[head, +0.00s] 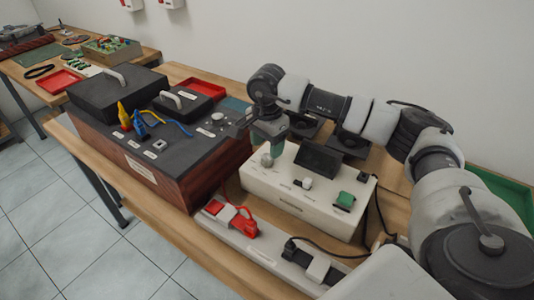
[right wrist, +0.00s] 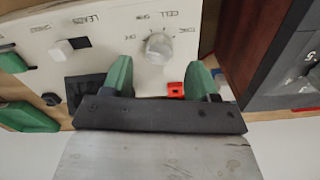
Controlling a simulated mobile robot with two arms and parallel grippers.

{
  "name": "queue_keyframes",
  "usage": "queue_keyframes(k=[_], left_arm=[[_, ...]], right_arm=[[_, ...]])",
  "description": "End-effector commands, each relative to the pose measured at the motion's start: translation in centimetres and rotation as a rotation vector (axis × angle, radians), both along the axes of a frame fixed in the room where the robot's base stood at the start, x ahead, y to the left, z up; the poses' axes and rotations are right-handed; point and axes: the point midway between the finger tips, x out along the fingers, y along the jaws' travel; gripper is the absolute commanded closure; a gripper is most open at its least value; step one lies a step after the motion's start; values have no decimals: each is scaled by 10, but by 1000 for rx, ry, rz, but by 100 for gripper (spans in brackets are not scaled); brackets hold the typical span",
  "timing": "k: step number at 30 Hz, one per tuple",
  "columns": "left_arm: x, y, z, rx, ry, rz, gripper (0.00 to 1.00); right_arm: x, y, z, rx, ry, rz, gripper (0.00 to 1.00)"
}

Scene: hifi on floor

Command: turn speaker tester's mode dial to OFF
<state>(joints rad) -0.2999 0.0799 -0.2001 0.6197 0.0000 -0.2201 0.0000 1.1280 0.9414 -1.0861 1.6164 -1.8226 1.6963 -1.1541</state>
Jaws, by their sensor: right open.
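A white box (head: 290,203), which looks like the speaker tester, stands on the wooden bench. Its pale round dial (head: 267,160) is on the top left part of the panel. The dial (right wrist: 158,48) also shows in the right wrist view, with small upside-down labels around it; its setting is hard to read. My right gripper (head: 268,138) is just above the dial. In the right wrist view its green fingertips (right wrist: 160,76) are apart, with the dial in line with the gap between them and nothing held. My left gripper is not in view.
On the same box are another white knob (head: 307,183), a dark screen (head: 319,158) and a green button (head: 345,200). A dark-topped wooden unit (head: 170,165) stands close on the left. A power strip (head: 238,243) with a red plug lies in front.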

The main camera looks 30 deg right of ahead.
Motion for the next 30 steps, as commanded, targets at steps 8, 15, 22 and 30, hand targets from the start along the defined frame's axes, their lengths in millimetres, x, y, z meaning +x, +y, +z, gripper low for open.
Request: queue_keyframes(k=[8,15,22,30], left_arm=[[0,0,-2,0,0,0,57],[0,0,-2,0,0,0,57],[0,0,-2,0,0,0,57],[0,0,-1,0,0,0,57]], right_arm=[[0,0,52,1,-2,2,41],[0,0,67,1,0,2,41],[0,0,67,1,0,2,41],[0,0,68,1,0,2,41]])
